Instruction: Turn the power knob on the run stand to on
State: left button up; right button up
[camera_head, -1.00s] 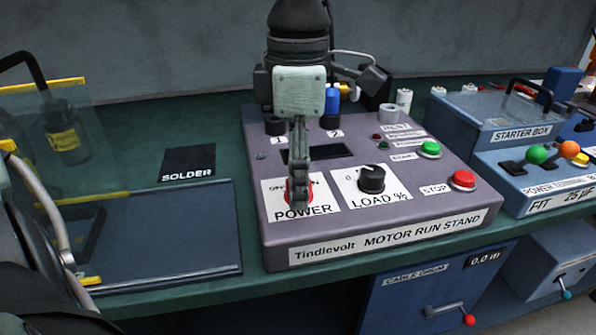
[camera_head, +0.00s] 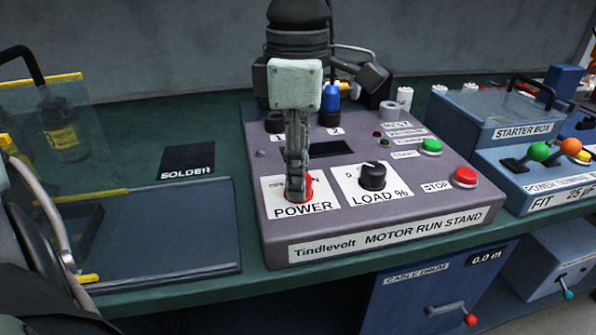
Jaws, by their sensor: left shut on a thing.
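The motor run stand (camera_head: 275,230) is a purple-grey box with a sloping panel on the bench. Its red power knob (camera_head: 306,185) sits at the panel's front left, above the POWER label. My left gripper (camera_head: 296,194) points down over the panel and is shut on this knob, with its fingers hiding most of it. The knob's pointer and most of the on/off lettering are hidden, so I cannot tell its setting. My right gripper is not in view.
The black load knob (camera_head: 372,176) is just right of the power knob. Green start (camera_head: 430,146) and red stop (camera_head: 464,177) buttons are further right. A starter box (camera_head: 492,127) stands at the right. A black SOLDER mat (camera_head: 188,160) lies on the left.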

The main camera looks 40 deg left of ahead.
pick_arm(q)
jog(key=m+b, duration=0.1)
jog(key=m, duration=0.2)
jog(key=shift+m, duration=0.3)
jog(key=m+b, duration=0.1)
jog(key=m, duration=0.1)
jog(key=shift+m, duration=1.2)
jog(key=m, duration=0.5)
jog(key=shift+m, duration=1.7)
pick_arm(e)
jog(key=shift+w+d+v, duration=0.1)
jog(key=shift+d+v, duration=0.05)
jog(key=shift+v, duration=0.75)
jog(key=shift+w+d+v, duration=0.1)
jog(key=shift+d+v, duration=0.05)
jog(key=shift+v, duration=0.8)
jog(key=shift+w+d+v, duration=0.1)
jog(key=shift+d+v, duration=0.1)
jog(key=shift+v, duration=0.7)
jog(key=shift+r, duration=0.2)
pick_arm(q)
jog(key=o, duration=1.2)
jog(key=shift+c, duration=0.2)
